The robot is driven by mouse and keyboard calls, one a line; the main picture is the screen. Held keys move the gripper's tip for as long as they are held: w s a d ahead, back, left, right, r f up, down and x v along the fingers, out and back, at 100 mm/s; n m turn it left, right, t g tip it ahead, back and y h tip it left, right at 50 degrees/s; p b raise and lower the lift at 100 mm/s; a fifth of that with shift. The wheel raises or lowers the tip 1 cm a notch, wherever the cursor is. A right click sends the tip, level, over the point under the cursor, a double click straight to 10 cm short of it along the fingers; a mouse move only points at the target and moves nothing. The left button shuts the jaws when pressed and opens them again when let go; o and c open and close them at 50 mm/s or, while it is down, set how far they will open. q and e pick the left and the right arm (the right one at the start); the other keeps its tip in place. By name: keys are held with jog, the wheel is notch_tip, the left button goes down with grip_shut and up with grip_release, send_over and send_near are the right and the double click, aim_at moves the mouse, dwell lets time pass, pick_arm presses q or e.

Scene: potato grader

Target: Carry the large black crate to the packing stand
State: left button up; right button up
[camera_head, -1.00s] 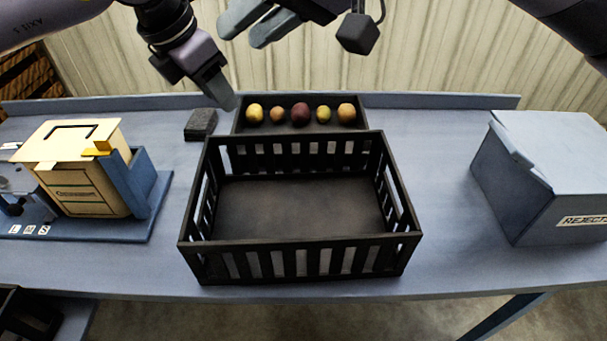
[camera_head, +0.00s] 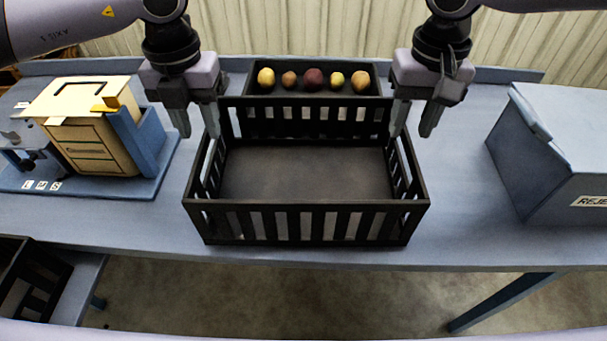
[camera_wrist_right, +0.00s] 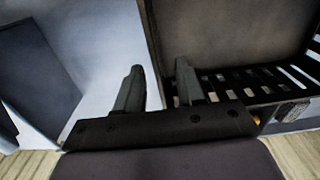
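The large black crate (camera_head: 306,238) is empty and stands upright on the blue table, with slatted long sides and openings in its short sides. My left gripper (camera_head: 199,134) is open over the crate's left wall, one finger outside and one by the inner side. My right gripper (camera_head: 412,134) is open at the right wall, a finger on each side. In the right wrist view, the right gripper's fingers (camera_wrist_right: 160,92) stand apart with the wall's edge between them. I cannot tell whether they touch it. A low blue stand (camera_head: 88,275) at lower left may be the packing stand.
A black tray (camera_head: 314,97) with several potatoes stands behind the crate. A tan box in a blue holder (camera_head: 141,135) is left; a blue reject bin (camera_head: 555,160) is right. Another black crate (camera_head: 35,285) is at lower left. Bare table (camera_head: 465,200) lies right of the large crate.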

aim_at(206, 149)
pick_arm(q)
jog(key=shift+s+f, duration=0.1)
pick_arm(e)
jog(key=shift+s+d+f, duration=0.1)
jog(key=shift+d+f, duration=0.15)
jog(key=shift+d, duration=0.1)
